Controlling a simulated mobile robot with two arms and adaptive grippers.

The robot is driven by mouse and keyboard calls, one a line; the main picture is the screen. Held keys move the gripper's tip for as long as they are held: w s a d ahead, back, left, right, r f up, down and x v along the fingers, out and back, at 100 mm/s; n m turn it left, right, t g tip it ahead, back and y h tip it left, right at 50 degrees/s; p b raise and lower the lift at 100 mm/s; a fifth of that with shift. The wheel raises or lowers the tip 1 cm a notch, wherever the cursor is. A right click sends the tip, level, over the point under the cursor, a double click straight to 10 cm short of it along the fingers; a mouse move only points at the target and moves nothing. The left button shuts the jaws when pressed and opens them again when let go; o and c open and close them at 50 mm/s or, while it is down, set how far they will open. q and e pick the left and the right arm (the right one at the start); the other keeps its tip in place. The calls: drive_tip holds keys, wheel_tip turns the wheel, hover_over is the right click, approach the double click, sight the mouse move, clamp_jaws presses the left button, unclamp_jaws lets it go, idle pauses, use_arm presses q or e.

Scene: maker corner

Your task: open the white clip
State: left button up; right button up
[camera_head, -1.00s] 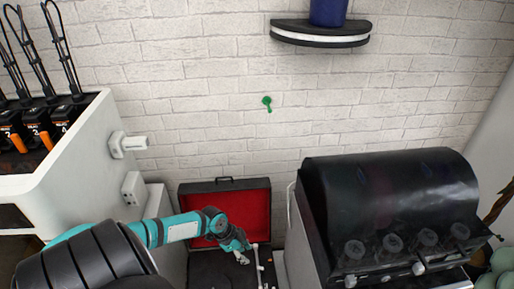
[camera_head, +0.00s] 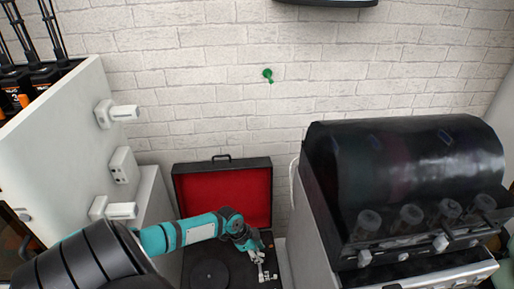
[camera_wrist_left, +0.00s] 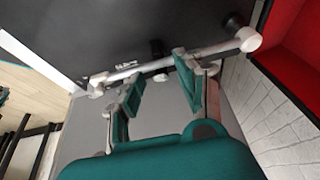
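A black suitcase record player (camera_head: 208,271) with a red-lined open lid (camera_head: 238,197) stands against the wall. Its white tonearm (camera_head: 267,268) lies along the right side of the deck, and the tonearm crosses the upper middle of the left wrist view (camera_wrist_left: 215,50). A small pale piece at mid-tonearm (camera_wrist_left: 160,77) may be the white clip; I cannot tell whether it is fastened. My left gripper (camera_wrist_left: 157,70) is open, with its fingers apart close to the tonearm. Contact is unclear. In the head view, my left gripper (camera_head: 257,256) partly covers the tonearm.
A large black-hooded machine with knobs (camera_head: 400,185) stands close on the right. A white cabinet (camera_head: 60,140) with protruding white fittings (camera_head: 122,112) is on the left. A green hook (camera_head: 267,75) is on the brick wall.

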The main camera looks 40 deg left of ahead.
use_arm(q)
clamp_jaws()
drive_tip(key=shift+w+d+r+g+y+p, duration=0.15)
drive_tip(key=shift+r+g+y+p, duration=0.2)
drive_tip(key=shift+p, duration=0.35)
drive_tip(key=shift+w+d+g+y+p, duration=0.1)
drive_tip(key=shift+w+g+y+p, duration=0.1)
drive_tip(key=shift+g+y+p, duration=0.3)
drive_tip(key=shift+w+d+g+y, duration=0.25)
drive_tip(key=shift+g+y, duration=0.3)
drive_tip(key=shift+g, duration=0.3)
drive_tip(key=shift+w+g+y, duration=0.1)
drive_tip(key=shift+g+y, duration=0.5)
drive_tip(key=shift+g, duration=0.1)
drive_tip(key=shift+d, duration=0.1)
drive_tip(key=shift+g, duration=0.3)
